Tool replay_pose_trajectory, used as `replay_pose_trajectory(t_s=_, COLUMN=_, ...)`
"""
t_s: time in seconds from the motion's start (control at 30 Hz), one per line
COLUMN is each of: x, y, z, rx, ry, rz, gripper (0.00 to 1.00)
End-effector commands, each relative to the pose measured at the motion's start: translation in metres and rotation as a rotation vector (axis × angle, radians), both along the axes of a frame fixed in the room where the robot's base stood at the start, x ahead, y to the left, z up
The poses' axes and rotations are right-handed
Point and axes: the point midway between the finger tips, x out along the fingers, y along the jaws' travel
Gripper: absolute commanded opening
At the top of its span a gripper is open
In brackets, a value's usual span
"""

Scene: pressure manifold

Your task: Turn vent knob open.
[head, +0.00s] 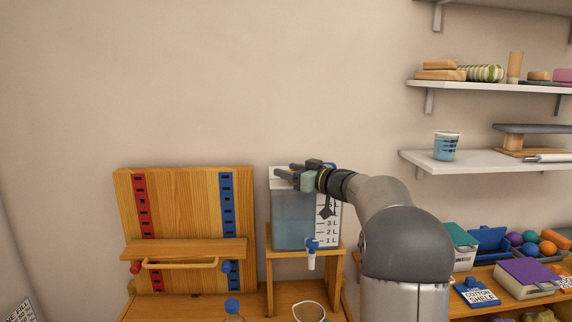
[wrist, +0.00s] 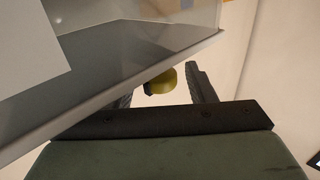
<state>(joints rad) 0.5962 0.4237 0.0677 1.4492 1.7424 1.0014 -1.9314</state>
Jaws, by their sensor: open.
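A clear tank of bluish liquid (head: 290,222) with a litre scale stands on a wooden stand. My gripper (head: 283,171) is at the tank's top, and its fingers point left. In the wrist view my gripper (wrist: 165,84) is open. The tank's grey edge (wrist: 120,85) hides part of the left finger. In the head view my gripper hides the knob. A blue-handled tap (head: 312,244) is low on the tank's front.
A wooden panel (head: 185,215) with red and blue strips stands left of the tank. Wall shelves (head: 485,160) hold a cup of blue liquid (head: 446,146) and blocks. Boxes and balls (head: 530,245) lie at the right. The wall above the tank is clear.

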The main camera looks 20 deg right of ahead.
Motion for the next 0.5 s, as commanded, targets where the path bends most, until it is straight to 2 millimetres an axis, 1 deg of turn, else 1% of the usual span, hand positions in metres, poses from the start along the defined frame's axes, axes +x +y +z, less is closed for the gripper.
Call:
replay_pose_trajectory(t_s=0.03, x=0.0054, y=0.003, z=0.0018, rx=0.001, ry=0.0, rz=0.002, gripper=0.5)
replay_pose_trajectory(t_s=0.1, x=0.0103, y=0.0054, z=0.0007, rx=0.002, ry=0.001, rz=0.002, gripper=0.5)
replay_pose_trajectory(t_s=0.2, x=0.0139, y=0.0071, z=0.0003, rx=0.001, ry=0.0, rz=0.001, gripper=0.5)
replay_pose_trajectory(t_s=0.47, x=0.0148, y=0.0074, z=-0.0004, rx=0.0, ry=0.0, rz=0.0, gripper=0.5)
replay_pose_trajectory(t_s=0.5, x=0.0147, y=0.0075, z=-0.0004, rx=0.0, ry=0.0, rz=0.0, gripper=0.41)
